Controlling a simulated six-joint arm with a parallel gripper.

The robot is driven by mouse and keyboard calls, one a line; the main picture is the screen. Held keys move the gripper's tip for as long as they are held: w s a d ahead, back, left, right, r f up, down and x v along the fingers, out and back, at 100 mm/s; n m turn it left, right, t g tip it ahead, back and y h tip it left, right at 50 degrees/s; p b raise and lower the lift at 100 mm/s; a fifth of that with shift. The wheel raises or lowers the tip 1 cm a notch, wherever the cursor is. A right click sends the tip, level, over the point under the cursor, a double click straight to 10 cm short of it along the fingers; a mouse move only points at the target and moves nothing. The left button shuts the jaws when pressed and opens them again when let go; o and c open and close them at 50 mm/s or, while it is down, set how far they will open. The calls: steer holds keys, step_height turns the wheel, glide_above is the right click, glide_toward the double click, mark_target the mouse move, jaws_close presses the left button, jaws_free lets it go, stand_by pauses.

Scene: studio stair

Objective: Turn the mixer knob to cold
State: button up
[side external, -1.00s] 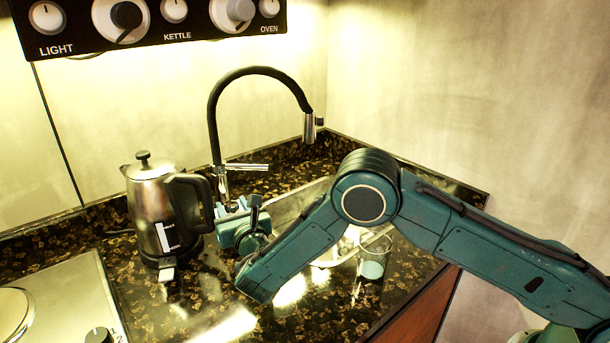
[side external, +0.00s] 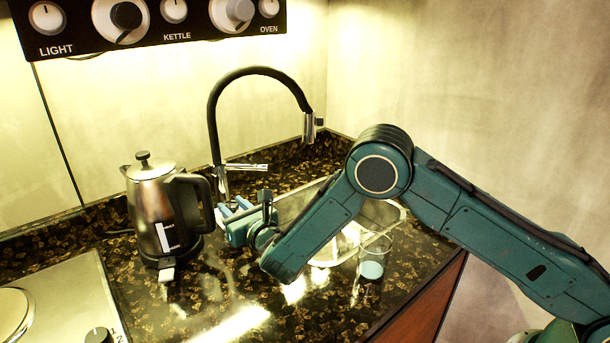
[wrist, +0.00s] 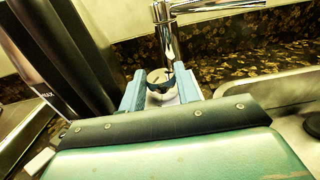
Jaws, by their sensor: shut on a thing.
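The faucet (side external: 213,130) has a black arched hose and a chrome base behind the sink. In the wrist view its chrome post (wrist: 166,38) rises just beyond my fingers. The mixer knob (wrist: 159,80), a small rounded metal piece low on the faucet, sits between my two blue fingers. My gripper (side external: 226,210) reaches the faucet's foot from the front right and is shut on the knob; its fingers (wrist: 160,88) also show in the wrist view. In the side view the knob is hidden by the gripper. I cannot read any hot or cold mark.
A steel kettle (side external: 150,213) with a black handle stands close left of my gripper. The sink (side external: 392,218) lies right of it, with a glass (side external: 373,262) near its front edge. A hob (side external: 70,295) is at front left. A control panel (side external: 205,15) hangs above.

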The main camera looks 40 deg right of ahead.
steer(key=shift+d+f+n+y, duration=0.15)
steer(key=shift+f+n+y, duration=0.1)
steer(key=shift+n+y, duration=0.7)
steer(key=shift+y, duration=0.85)
steer(key=o, duration=0.7)
steer(key=shift+r, duration=0.15)
steer(key=shift+s, duration=0.1)
steer(key=shift+s+d, duration=0.2)
steer(key=shift+s, duration=1)
steer(key=shift+s+d, duration=0.2)
steer(key=shift+s, duration=1)
steer(key=shift+s+d, duration=0.2)
steer(key=shift+s, duration=1)
